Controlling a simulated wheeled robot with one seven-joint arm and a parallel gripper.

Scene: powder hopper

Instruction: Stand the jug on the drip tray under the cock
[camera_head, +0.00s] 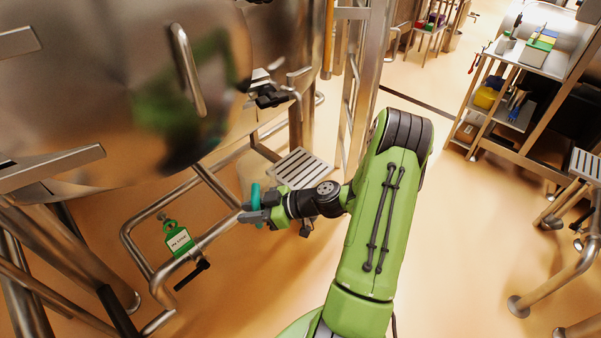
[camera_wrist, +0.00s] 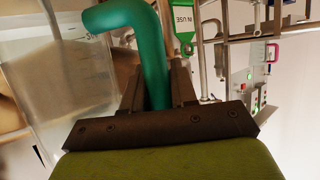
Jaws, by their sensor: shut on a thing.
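My gripper (camera_head: 257,208) is shut on the teal handle of the jug (camera_head: 256,192). In the wrist view the handle (camera_wrist: 152,60) runs down between the two jaws, and the clear, marked jug body (camera_wrist: 55,85) is at the left. The jug body is hard to make out in the head view. The slatted metal drip tray (camera_head: 301,167) lies to the right of and beyond my gripper, with nothing seen on it. The cock (camera_head: 268,97), dark and partly hard to read, is on the hopper's right side, above the tray. The jug is apart from the tray.
The big steel hopper (camera_head: 90,90) fills the upper left. A tube frame (camera_head: 215,185) with a green tag (camera_head: 178,240) runs close by my gripper. Steel posts (camera_head: 365,90) stand behind the tray. A bench (camera_head: 540,60) with shelves stands at the right; the floor between is clear.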

